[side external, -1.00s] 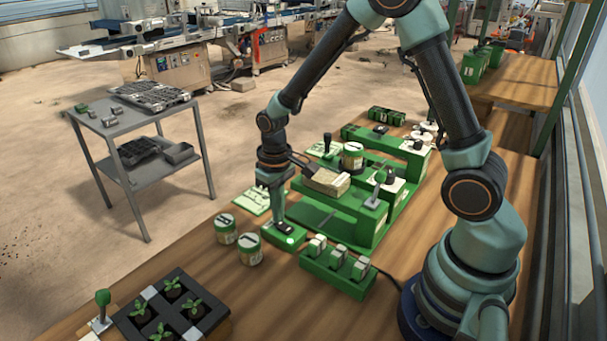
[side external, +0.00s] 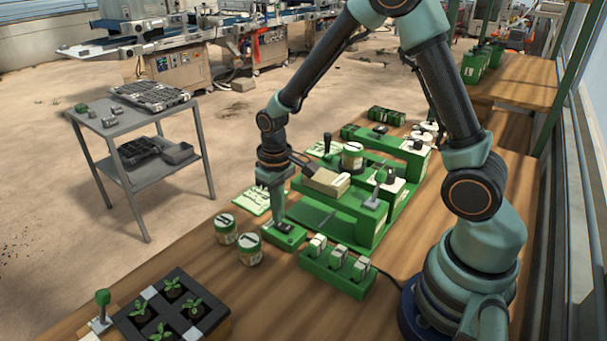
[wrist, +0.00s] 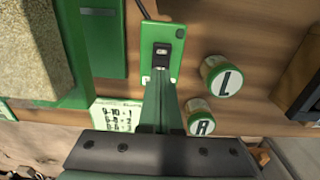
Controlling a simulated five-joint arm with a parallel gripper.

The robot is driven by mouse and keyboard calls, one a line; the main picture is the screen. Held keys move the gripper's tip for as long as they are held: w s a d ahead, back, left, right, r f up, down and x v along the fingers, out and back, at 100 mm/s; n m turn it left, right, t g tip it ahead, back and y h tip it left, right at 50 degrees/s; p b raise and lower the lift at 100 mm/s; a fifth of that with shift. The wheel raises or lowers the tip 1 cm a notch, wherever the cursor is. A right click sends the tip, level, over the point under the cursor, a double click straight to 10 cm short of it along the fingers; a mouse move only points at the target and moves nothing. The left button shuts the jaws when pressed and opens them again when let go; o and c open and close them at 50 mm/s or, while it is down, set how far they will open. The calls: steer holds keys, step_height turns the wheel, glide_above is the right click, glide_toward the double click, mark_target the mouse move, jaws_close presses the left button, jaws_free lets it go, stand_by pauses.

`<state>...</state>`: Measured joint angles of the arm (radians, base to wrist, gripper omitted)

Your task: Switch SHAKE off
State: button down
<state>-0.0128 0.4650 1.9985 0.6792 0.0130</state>
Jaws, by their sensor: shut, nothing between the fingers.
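A small green switch box (side external: 283,240) with a black rocker stands at the left end of the green machine. No name is readable on it. In the wrist view the box shows upper middle, with its rocker (wrist: 162,52) in a dark frame. A small round lamp (wrist: 180,33) on its corner is dark green, unlit. My gripper (side external: 280,222) points down just over the box, its fingers shut and empty. In the wrist view the shut fingertips (wrist: 160,76) are just below the rocker. I cannot tell whether they touch it.
The seeder (side external: 330,216) with a tan block lies behind. A seedling tray (side external: 190,326) is front left.

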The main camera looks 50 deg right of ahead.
steer(key=shift+r, duration=3)
step_height(320, 180, up, 8)
steer(key=t, duration=0.2)
glide_above(289, 228)
steer(key=s+r+t, duration=0.3)
steer(key=s+r, duration=0.3)
steer(key=s, duration=0.1)
steer(key=shift+d+t, duration=0.25)
steer(key=shift+t, duration=0.05)
